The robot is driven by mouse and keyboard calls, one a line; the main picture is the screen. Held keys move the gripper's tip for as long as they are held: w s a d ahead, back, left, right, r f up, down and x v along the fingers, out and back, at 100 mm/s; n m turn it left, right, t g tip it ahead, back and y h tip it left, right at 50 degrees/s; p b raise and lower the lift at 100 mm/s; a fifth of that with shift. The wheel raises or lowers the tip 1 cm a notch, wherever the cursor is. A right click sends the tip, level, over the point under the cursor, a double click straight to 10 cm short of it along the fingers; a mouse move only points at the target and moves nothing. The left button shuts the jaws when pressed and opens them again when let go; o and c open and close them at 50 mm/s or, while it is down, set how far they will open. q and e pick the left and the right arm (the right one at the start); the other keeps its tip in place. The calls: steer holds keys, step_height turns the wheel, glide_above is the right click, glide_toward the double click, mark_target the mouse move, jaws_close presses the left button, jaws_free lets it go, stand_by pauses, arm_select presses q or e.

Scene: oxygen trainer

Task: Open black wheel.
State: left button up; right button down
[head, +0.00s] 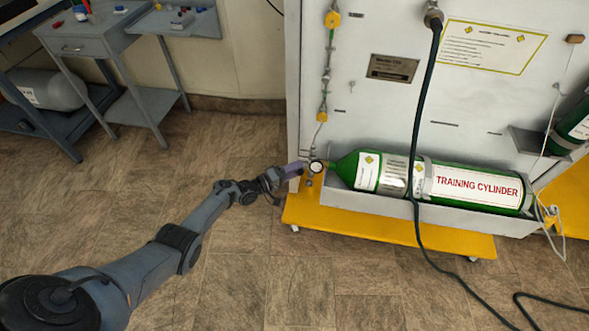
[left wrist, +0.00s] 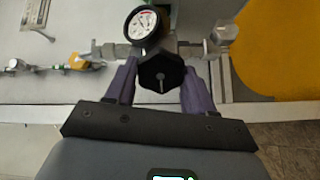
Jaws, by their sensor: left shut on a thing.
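The black wheel (left wrist: 161,73) is a dark, lobed knob with a pale line on its face, on a metal valve fitting below a round white gauge (left wrist: 142,22). My left gripper (left wrist: 158,84) has its two purple fingers on either side of the wheel and is shut on it. In the head view, my left gripper (head: 292,170) reaches the valve end of the green training cylinder (head: 468,188), beside the small gauge (head: 316,167). The wheel is too small and covered to make out there. My right gripper is not in view.
The cylinder lies in a grey trough on a yellow wheeled base (head: 385,228) before a white panel (head: 480,95). A black hose (head: 417,120) hangs across it to the floor. Grey carts (head: 110,45) stand at the back left. The floor between is clear.

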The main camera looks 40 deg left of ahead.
arm_select(q)
steer(key=shift+d+f+n, duration=0.1)
steer(key=shift+n, duration=4.25)
steer(key=shift+d+f+n, duration=0.1)
steer(key=shift+n, duration=4.25)
steer(key=o, duration=1)
steer(key=shift+o, duration=0.2)
